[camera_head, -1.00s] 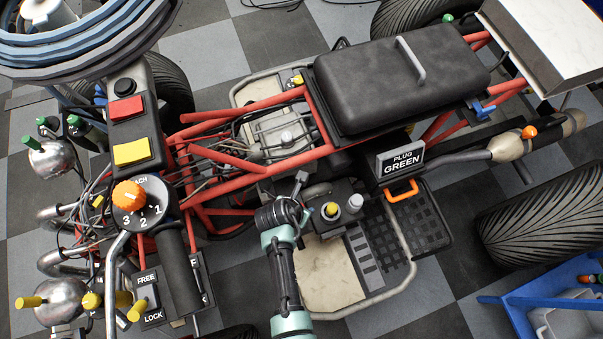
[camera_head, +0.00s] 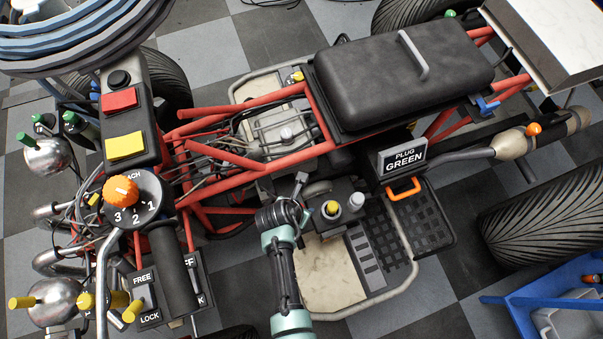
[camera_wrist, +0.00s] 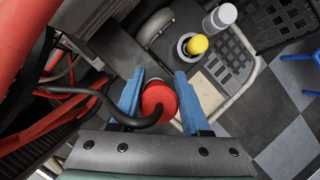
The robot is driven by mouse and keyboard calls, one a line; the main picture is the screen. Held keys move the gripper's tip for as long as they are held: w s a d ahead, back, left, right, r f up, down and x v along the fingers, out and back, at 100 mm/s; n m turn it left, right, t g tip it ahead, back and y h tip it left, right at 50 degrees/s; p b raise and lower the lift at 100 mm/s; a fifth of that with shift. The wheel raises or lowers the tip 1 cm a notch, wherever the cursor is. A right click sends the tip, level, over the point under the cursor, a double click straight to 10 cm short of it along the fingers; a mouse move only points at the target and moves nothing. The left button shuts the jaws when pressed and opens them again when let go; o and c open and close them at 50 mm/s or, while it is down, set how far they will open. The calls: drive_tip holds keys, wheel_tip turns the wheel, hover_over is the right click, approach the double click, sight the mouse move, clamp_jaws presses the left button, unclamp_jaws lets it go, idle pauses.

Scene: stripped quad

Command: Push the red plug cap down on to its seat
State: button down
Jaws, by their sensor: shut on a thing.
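The red plug cap (camera_wrist: 158,101) shows in the wrist view between the two blue fingers of my gripper (camera_wrist: 158,76). The fingers are shut on it, one along each side. A black cable curves in from the left and crosses the front of the cap. In the head view my gripper (camera_head: 302,192) is beside the dark housing below the red frame, and the red cap cannot be made out there. The seat for the red cap cannot be told in either view.
A yellow cap (camera_wrist: 196,45) and a grey cap (camera_wrist: 220,17) stand on the dark housing beside my gripper. The red frame tubes (camera_head: 225,158) are close at the left. A black saddle (camera_head: 403,75) and a PLUG GREEN sign (camera_head: 403,157) are to the right.

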drive_tip(key=shift+f+b, duration=0.9)
drive_tip(key=shift+f, duration=0.3)
drive_tip(key=shift+c, duration=1.5)
unclamp_jaws()
drive_tip(key=p+v, duration=0.4)
drive_tip(key=v, duration=0.9)
